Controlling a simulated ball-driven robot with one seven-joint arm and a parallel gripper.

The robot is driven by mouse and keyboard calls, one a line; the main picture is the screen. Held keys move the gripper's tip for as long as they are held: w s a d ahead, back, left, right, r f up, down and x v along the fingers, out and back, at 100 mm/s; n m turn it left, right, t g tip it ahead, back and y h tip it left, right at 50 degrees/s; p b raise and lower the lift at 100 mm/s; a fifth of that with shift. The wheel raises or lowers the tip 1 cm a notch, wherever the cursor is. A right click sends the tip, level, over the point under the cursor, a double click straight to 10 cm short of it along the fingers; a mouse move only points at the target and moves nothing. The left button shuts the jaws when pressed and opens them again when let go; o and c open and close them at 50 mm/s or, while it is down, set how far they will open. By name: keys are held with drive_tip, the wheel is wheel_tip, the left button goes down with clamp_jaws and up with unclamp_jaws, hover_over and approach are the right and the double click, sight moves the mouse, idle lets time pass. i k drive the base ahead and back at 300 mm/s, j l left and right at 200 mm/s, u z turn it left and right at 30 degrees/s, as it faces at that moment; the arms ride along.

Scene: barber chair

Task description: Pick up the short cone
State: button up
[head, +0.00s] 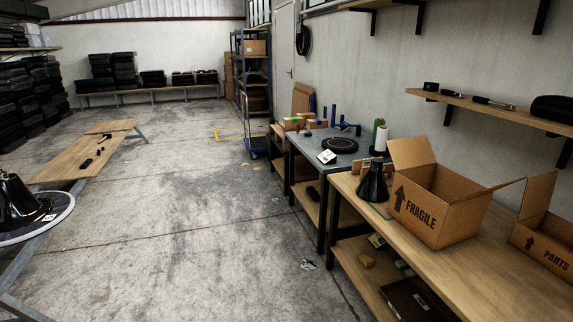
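A black cone-shaped object (373,183) with a wide base and narrower top stands upright on the wooden workbench (480,270), just left of the open FRAGILE box. At the left edge, a glossy black flared object (14,203) stands on a round, pale-rimmed disc (40,222); the picture edge cuts it off. I cannot tell for certain which of the two is the short cone. My gripper is not in view.
The open FRAGILE box (428,212) crowds the cone's right side; a PARTS box (545,240) stands farther right. A grey-topped bench (318,143) with tools adjoins behind. A low wooden table (65,163) stands left. The concrete floor (200,220) between is mostly clear.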

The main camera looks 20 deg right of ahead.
sight(374, 187)
drive_tip(key=i, duration=1.85)
drive_tip(key=i+z, duration=0.25)
drive_tip(key=i, duration=0.2)
drive_tip(key=i+j+z, duration=0.25)
drive_tip(key=i, duration=0.2)
drive_tip(key=i+j+z, duration=0.3)
drive_tip(key=i, duration=0.15)
drive_tip(key=i+j+z, duration=0.25)
drive_tip(key=i, duration=0.15)
